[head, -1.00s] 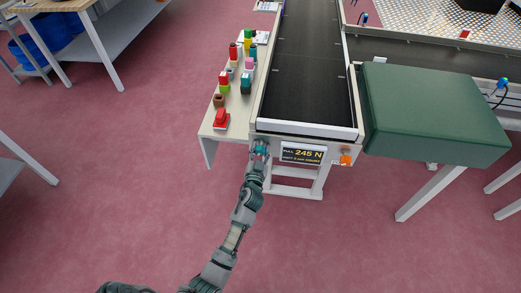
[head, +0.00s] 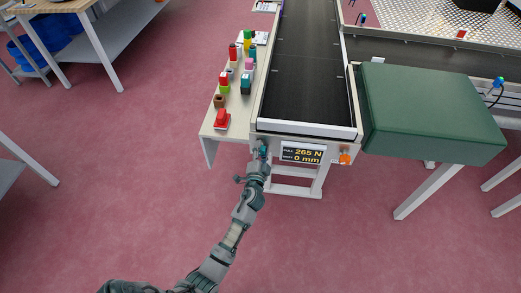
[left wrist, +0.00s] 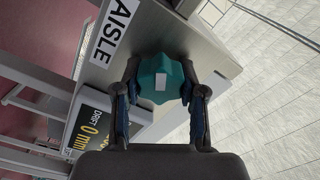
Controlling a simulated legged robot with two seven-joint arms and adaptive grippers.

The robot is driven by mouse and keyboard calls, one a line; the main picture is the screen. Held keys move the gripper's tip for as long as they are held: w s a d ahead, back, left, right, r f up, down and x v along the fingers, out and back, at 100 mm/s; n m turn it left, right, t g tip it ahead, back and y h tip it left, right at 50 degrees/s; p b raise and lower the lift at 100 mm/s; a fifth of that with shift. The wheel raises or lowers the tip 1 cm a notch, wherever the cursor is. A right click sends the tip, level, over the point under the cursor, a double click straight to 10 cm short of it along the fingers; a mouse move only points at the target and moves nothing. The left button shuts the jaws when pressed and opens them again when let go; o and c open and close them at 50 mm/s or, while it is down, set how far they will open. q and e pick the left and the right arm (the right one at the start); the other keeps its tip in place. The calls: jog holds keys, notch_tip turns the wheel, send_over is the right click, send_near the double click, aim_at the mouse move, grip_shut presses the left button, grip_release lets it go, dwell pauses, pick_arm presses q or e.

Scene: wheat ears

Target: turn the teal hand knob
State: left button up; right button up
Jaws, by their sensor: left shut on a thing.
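The teal hand knob (left wrist: 161,78) is a lobed knob with a pale rectangular mark on its face. It sits on the front end of the conveyor frame, below the belt's left corner. In the left wrist view my left gripper (left wrist: 160,88) has one finger on each side of the knob and is shut on it. In the head view my left gripper (head: 262,155) reaches up to the conveyor's front panel and mostly hides the knob. My right gripper is in neither view.
A display (head: 301,155) beside the knob reads 265 N and 0 mm. An orange knob (head: 345,158) is to its right. A green cover (head: 430,110) stands at right.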

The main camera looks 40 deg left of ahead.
pick_arm(q)
jog(key=shift+s+d+f+m, duration=0.1)
jog(key=shift+f+m, duration=0.4)
jog(key=shift+m, duration=0.2)
jog(key=o, duration=0.9)
jog(key=shift+o, duration=1.2)
jog(key=shift+r, duration=0.15)
jog(key=shift+r, duration=0.1)
jog(key=shift+s+d, duration=0.1)
jog(key=shift+d, duration=0.05)
jog(key=v, duration=1.1)
jog(key=shift+s, duration=0.25)
